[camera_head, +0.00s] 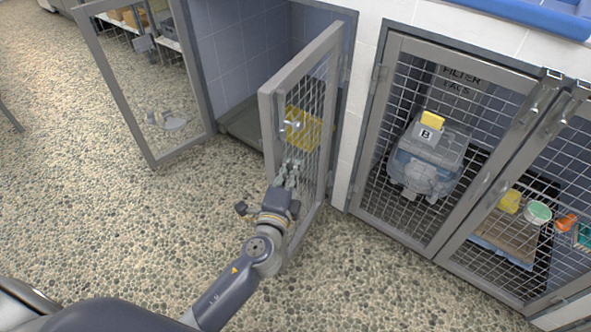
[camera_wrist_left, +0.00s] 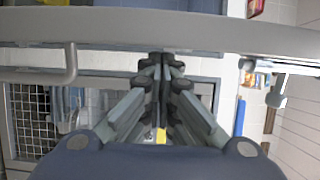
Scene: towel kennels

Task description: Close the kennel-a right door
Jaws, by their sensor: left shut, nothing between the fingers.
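The right door (camera_head: 318,110) of the open kennel is a grey-framed mesh panel hinged at its right side. It stands swung out into the room, its free edge toward me. A latch (camera_head: 290,125) sits on its frame. My left gripper (camera_head: 292,168) is shut and empty, close in front of the mesh; I cannot tell if it touches. In the left wrist view the shut fingertips (camera_wrist_left: 160,62) point at a grey frame bar (camera_wrist_left: 120,28), with a bar handle (camera_wrist_left: 70,65) to the left. No kennel-a label is readable. My right gripper is out of view.
The kennel's left door (camera_head: 150,150) also stands open. The tiled interior (camera_head: 240,50) looks empty. A yellow panel (camera_head: 303,128) shows at the mesh. To the right, a shut mesh kennel holds a carrier (camera_head: 425,155) marked B. The pebbled floor (camera_head: 110,230) is clear.

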